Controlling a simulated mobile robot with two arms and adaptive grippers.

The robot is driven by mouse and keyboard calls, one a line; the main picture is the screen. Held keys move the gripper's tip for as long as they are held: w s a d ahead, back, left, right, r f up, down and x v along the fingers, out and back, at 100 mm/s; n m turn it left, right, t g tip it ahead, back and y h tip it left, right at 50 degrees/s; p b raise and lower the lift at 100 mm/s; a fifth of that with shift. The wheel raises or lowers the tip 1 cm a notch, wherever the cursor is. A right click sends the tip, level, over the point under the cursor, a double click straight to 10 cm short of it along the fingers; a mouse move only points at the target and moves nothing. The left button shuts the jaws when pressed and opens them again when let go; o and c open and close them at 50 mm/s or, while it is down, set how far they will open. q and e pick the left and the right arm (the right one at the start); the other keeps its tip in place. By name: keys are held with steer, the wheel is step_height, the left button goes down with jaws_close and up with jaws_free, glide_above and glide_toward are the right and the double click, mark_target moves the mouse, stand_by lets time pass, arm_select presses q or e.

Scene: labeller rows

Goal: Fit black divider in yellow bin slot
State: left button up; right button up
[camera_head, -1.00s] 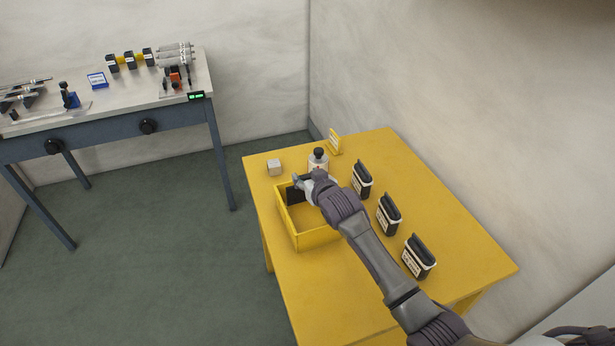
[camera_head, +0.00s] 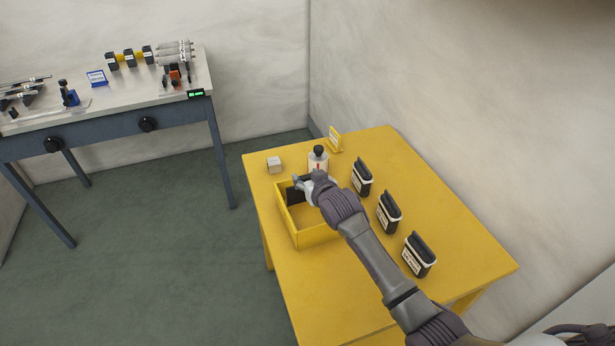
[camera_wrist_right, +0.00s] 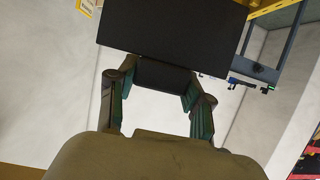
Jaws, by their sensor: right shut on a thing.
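The yellow bin (camera_head: 318,237) stands on the yellow table, open at the top. The black divider (camera_head: 296,195) is upright at the bin's far end; whether it sits in a slot I cannot tell. My right gripper (camera_head: 303,183) is at the divider's top edge, over the bin. In the right wrist view the divider (camera_wrist_right: 172,32) is a wide black plate, and my right gripper (camera_wrist_right: 162,80) is shut on its narrower tab. The divider's lower edge and the slot are hidden. My left gripper is not in view.
On the yellow table (camera_head: 350,310), a white bottle with a black cap (camera_head: 318,158) stands close behind the bin. A small pale cube (camera_head: 274,165) is at the far left. Black labelled containers (camera_head: 389,213) form a row to the right. A yellow sign (camera_head: 335,140) stands at the back.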

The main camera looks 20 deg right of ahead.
steer(key=shift+f+b, duration=2.55)
steer(key=shift+f, duration=1.45)
steer(key=o, duration=1.3)
steer(key=shift+s, duration=0.1)
steer(key=v, duration=1.2)
